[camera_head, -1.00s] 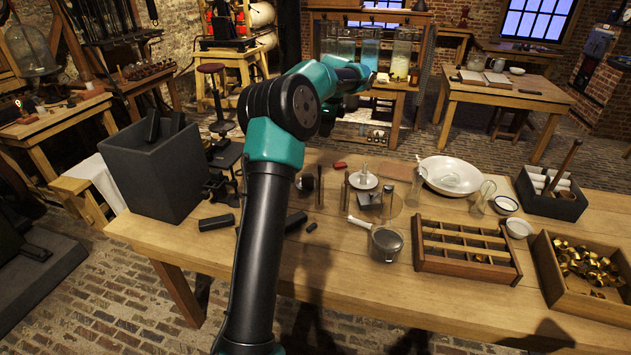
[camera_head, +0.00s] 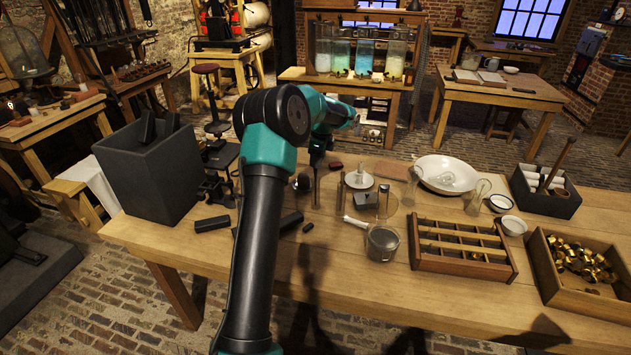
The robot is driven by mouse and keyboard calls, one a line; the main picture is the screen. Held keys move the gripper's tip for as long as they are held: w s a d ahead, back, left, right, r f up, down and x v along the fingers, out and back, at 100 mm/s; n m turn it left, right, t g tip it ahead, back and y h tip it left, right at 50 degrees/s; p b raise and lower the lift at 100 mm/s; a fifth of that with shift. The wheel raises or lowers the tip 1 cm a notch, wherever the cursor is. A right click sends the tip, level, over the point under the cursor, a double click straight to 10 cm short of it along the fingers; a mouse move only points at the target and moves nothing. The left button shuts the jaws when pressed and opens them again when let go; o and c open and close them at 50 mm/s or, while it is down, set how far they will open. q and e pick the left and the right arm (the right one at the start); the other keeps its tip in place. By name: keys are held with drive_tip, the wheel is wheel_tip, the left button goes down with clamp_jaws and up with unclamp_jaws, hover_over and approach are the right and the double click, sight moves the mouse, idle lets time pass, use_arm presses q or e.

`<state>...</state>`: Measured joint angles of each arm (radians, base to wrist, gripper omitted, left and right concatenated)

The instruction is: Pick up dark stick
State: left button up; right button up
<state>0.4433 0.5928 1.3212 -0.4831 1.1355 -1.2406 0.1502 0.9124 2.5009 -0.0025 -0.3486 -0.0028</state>
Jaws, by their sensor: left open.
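A dark stick (camera_head: 212,223) lies on the wooden table, just right of the dark square bin. A second dark stick (camera_head: 291,221) lies right of my arm, which hides its left end. A short dark piece (camera_head: 308,228) lies beside it. More dark sticks (camera_head: 149,127) stand in the bin (camera_head: 148,180), their ends above the rim. My left arm rises from the bottom and bends right over the table. Its gripper (camera_head: 317,159) is open and points down near the table's back edge, beyond the loose sticks. The fingertips are small and dark. My right gripper is not in view.
A glass jar (camera_head: 383,243) with a light handle, a divided wooden tray (camera_head: 463,250) and a white bowl (camera_head: 446,174) stand to the right. A box of brass parts (camera_head: 580,270) is at far right. The table's front strip is clear.

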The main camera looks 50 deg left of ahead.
sight(315, 175)
use_arm(q)
drive_tip(key=shift+f, duration=0.25)
drive_tip(key=shift+s+a+f, duration=0.15)
drive_tip(key=shift+a+f, duration=0.05)
drive_tip(key=shift+f, duration=1.05)
drive_tip(key=shift+s+a+f, duration=0.15)
drive_tip(key=shift+f, duration=1.1)
drive_tip(key=shift+c, duration=0.4)
clamp_jaws()
